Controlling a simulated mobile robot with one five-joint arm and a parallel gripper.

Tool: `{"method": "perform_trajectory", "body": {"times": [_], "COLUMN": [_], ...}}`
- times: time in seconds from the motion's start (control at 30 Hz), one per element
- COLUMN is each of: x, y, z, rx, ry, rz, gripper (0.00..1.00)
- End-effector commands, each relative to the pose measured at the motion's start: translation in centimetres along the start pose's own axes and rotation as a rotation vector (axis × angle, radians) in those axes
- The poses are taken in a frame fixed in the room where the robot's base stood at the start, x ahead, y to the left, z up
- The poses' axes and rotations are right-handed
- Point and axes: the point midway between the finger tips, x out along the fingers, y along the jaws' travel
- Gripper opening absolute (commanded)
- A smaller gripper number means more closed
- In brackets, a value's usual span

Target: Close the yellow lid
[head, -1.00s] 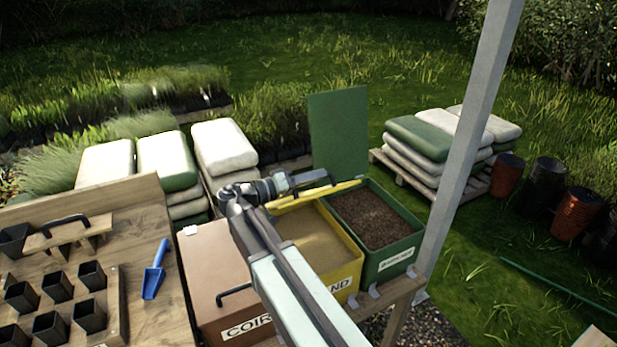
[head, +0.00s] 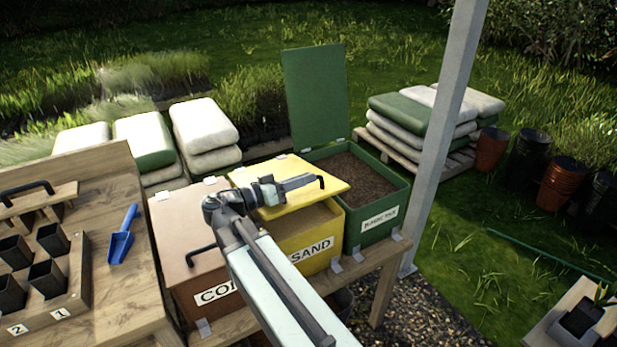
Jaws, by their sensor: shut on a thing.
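The yellow lid (head: 303,168) is hinged at the back of the yellow sand bin (head: 327,250) in the head view. It is tilted a little above the bin, with sand showing in the gap under its front edge. My gripper (head: 314,181) reaches over the lid and is shut on its dark handle (head: 322,181) near the front right. My arm hides the left part of the bin and some of the lid.
The brown coir bin (head: 178,225) on the left is shut. The green bin (head: 384,215) on the right holds dark soil, its green lid (head: 316,95) upright. A grey post (head: 440,140) stands close to its right. A potting bench (head: 115,290) is at far left.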

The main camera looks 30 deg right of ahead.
Motion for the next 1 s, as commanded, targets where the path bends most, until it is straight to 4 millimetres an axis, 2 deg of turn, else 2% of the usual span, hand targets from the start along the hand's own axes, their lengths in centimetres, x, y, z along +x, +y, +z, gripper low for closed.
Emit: {"method": "perform_trajectory", "body": {"times": [0.37,0.4,0.47,0.8,1.0], "x": [0.1,0.1,0.2,0.5,0.6], "y": [-0.1,-0.1,-0.1,0.1,1.4], "z": [0.1,0.1,0.1,-0.1,-2.5], "rx": [0.003,0.003,0.003,0.003,0.003], "ry": [-0.001,-0.001,-0.002,-0.004,-0.004], "rz": [-0.003,-0.002,-0.001,0.004,0.005], "gripper": [0.00,0.19,0.34,0.34,0.34]}}
